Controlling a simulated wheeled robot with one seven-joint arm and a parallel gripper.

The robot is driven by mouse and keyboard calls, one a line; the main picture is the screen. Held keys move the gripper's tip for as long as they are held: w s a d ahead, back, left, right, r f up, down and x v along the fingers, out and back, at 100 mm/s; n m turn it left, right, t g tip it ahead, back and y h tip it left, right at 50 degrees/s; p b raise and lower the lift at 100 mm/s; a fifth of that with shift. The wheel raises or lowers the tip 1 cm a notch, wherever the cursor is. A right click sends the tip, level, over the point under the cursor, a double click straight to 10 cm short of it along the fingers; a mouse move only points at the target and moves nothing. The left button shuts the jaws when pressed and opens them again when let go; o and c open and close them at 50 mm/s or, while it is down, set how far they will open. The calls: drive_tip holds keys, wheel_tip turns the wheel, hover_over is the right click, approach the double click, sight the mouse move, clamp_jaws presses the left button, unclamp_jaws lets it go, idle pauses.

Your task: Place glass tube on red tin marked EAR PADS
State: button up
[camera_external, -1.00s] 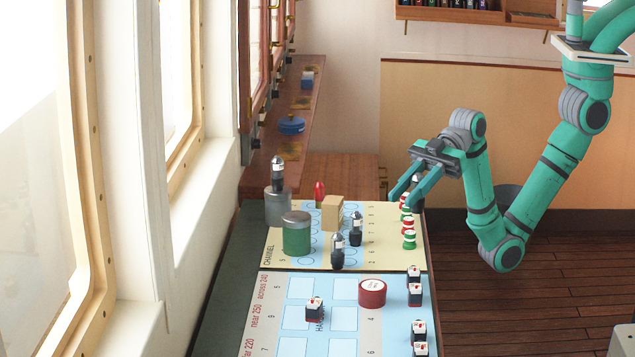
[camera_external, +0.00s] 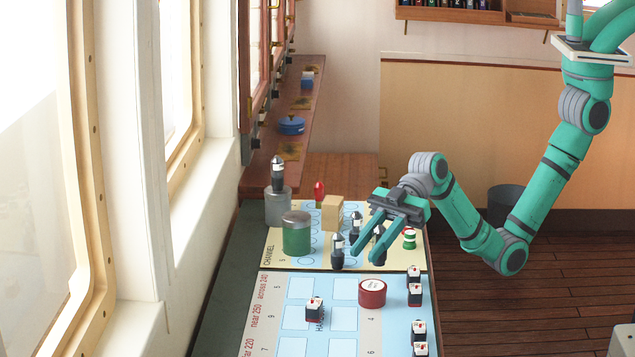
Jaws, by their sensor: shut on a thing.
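My gripper (camera_external: 369,258) points down over the near edge of the yellow chart and is shut on a small dark-topped piece, which I take to be the glass tube (camera_external: 379,242). The fingers hide much of it. The red tin (camera_external: 372,297) is round with a white top and stands on the blue chart, just nearer the camera than my gripper and apart from it. Its lettering is too small to read. Similar dark-and-pale pieces stand close to my gripper's left (camera_external: 338,252) and behind it (camera_external: 355,226).
A green cylinder (camera_external: 297,238), a tan block (camera_external: 332,213) and a grey cylinder (camera_external: 278,208) with a dark-topped piece stand to the left. Green-white pieces (camera_external: 409,239) stand at the right edge.

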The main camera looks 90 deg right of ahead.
drive_tip(key=shift+w+a+f, duration=0.15)
drive_tip(key=shift+w+f, duration=0.05)
drive_tip(key=shift+f, duration=0.55)
drive_tip(key=shift+w+a+f, duration=0.1)
drive_tip(key=shift+w+f, duration=0.1)
drive_tip(key=shift+f, duration=0.6)
drive_tip(key=shift+w+a+f, duration=0.15)
drive_tip(key=shift+w+f, duration=0.05)
drive_tip(key=shift+f, duration=0.55)
drive_tip(key=shift+f, duration=0.1)
drive_tip(key=o, duration=1)
drive_tip(key=shift+o, duration=0.2)
drive_tip(key=v, duration=1.2)
